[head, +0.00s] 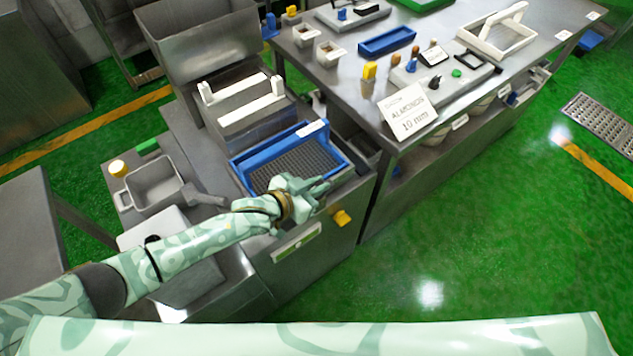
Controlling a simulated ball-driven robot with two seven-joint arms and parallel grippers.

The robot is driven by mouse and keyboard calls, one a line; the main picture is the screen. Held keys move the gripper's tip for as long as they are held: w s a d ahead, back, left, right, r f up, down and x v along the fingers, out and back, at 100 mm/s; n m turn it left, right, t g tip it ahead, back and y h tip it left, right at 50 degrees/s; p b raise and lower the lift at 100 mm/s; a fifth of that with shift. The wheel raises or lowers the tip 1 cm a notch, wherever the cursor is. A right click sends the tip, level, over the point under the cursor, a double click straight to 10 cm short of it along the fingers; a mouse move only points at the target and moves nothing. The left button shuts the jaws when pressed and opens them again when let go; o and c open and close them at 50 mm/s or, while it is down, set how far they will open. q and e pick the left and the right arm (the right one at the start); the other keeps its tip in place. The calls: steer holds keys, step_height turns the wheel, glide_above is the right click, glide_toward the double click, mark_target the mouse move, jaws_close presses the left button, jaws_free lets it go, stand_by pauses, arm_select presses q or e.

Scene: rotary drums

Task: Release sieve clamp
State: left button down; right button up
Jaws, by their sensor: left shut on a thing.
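A blue-framed sieve (252,183) with a dark mesh sits in the top of the steel machine (330,236). My left gripper (318,187) reaches over the sieve's front edge from the left. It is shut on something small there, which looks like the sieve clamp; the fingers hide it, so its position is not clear. A yellow knob (341,217) sticks out of the machine's front, just below and right of the gripper. My right gripper is not in view.
A grey scoop (205,198) and a grey tray (153,183) stand left of the sieve. White bars (246,105) and a steel hopper (200,45) are behind it. A table with an almonds 10 mm sign (409,112) stands at right. The green floor at front right is clear.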

arm_select(q)
steer(key=shift+m+g+h, duration=0.5)
steer(key=shift+m+g, duration=0.2)
steer(key=c, duration=1.4)
jaws_free()
steer(key=shift+c, duration=0.2)
steer(key=shift+a, duration=0.1)
steer(key=p+v, duration=0.3)
steer(key=v, duration=1.3)
steer(key=shift+s, duration=0.15)
steer(key=shift+r, duration=0.15)
